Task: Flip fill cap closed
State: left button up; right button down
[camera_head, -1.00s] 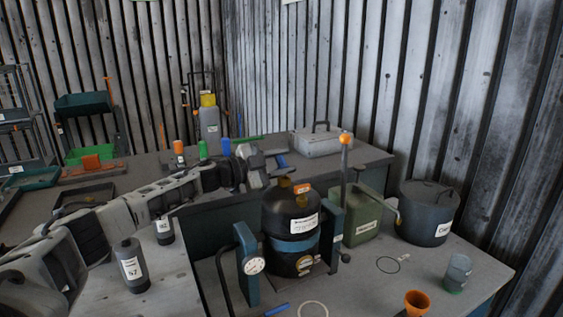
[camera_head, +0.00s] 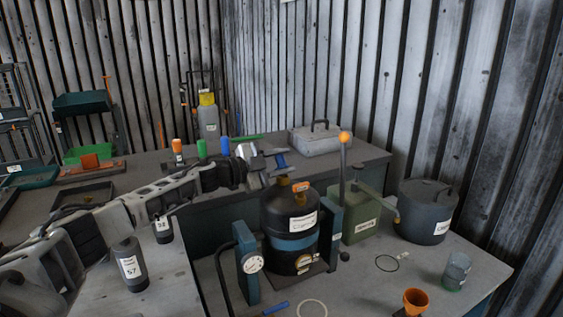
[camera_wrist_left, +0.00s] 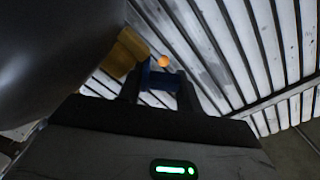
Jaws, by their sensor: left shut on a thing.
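The black vessel (camera_head: 289,212) with a blue band stands upright on the right bench. A brass-yellow fitting (camera_head: 283,180) and an orange piece (camera_head: 301,187) sit on its top; I cannot tell which is the fill cap. My left gripper (camera_head: 270,160) is just behind and above the vessel's top. In the left wrist view, its dark fingers are shut on a small blue piece (camera_wrist_left: 162,81), beside a yellow fitting (camera_wrist_left: 128,48). The dark rounded body at upper left there looks like the vessel. My right gripper is not in view.
A lever with an orange knob (camera_head: 344,137) rises right of the vessel. A green can (camera_head: 358,220), a dark lidded pot (camera_head: 425,210) and an orange funnel (camera_head: 415,299) stand further right. A gauge (camera_head: 252,262) is at front left. Dark bottle (camera_head: 130,264) stands near my left arm.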

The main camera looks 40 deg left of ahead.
pick_arm(q)
jog(key=shift+r, duration=0.1)
dwell(0.5)
jog(key=o, duration=0.9)
jog(key=shift+c, duration=0.2)
jog(key=shift+s+f, duration=0.15)
jog(key=shift+f, duration=0.05)
